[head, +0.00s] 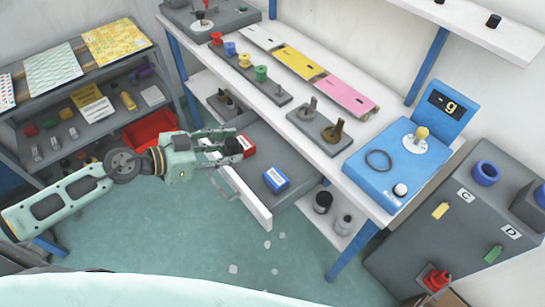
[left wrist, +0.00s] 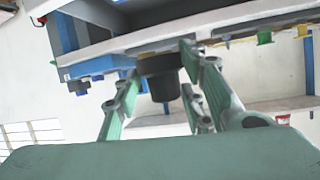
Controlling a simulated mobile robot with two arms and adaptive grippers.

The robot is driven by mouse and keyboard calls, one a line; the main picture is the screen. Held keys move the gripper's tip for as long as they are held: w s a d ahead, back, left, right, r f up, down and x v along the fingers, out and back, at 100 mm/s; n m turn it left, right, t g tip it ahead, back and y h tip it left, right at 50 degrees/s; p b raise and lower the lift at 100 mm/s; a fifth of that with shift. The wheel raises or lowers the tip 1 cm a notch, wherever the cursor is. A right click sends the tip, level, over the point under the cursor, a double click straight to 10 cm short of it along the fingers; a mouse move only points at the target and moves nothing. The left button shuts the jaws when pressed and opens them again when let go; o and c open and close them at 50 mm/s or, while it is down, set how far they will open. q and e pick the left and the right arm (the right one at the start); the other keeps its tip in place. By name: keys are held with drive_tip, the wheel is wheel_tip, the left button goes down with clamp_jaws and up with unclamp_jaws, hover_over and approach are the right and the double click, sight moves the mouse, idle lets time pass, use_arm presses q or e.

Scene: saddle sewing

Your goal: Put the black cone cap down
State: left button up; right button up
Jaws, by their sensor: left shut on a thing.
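The black cone cap (left wrist: 166,86) sits between the fingers of my left gripper (left wrist: 160,98) in the left wrist view. In the head view my left gripper (head: 228,147) is shut on the cap (head: 233,146), which is small and partly hidden by the fingers. The gripper is by the left end of the open drawer (head: 262,208) under the workbench, near a red-and-white box (head: 246,146). My right gripper is not in view.
A blue box (head: 276,179) lies in the drawer. A red bin (head: 150,132) and a shelf stand left. Scraps (head: 233,268) lie on the floor.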

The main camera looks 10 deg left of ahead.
use_arm(q)
drive_tip(key=shift+w+a+f, duration=0.15)
drive_tip(key=shift+a+f, duration=0.05)
drive_tip(key=shift+f, duration=0.05)
drive_tip(key=w+d+f, duration=0.1)
drive_tip(key=w+f, duration=0.2)
drive_tip(key=w+d+f+b, duration=0.1)
drive_tip(key=w+d+f, duration=0.1)
drive_tip(key=w+f, duration=0.1)
drive_tip(key=w+d+f+b, duration=0.1)
drive_tip(key=w+d+f, duration=0.1)
drive_tip(key=w+f, duration=0.2)
drive_tip(key=shift+w+d+f, duration=0.1)
drive_tip(key=shift+d+f, duration=0.05)
drive_tip(key=shift+f, duration=0.1)
drive_tip(key=shift+f+b, duration=0.2)
drive_tip(key=shift+b, duration=0.1)
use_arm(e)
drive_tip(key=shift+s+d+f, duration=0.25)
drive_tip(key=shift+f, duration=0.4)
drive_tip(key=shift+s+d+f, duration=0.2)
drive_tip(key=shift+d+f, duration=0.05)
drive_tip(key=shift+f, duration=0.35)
use_arm(q)
drive_tip(key=shift+f, duration=0.2)
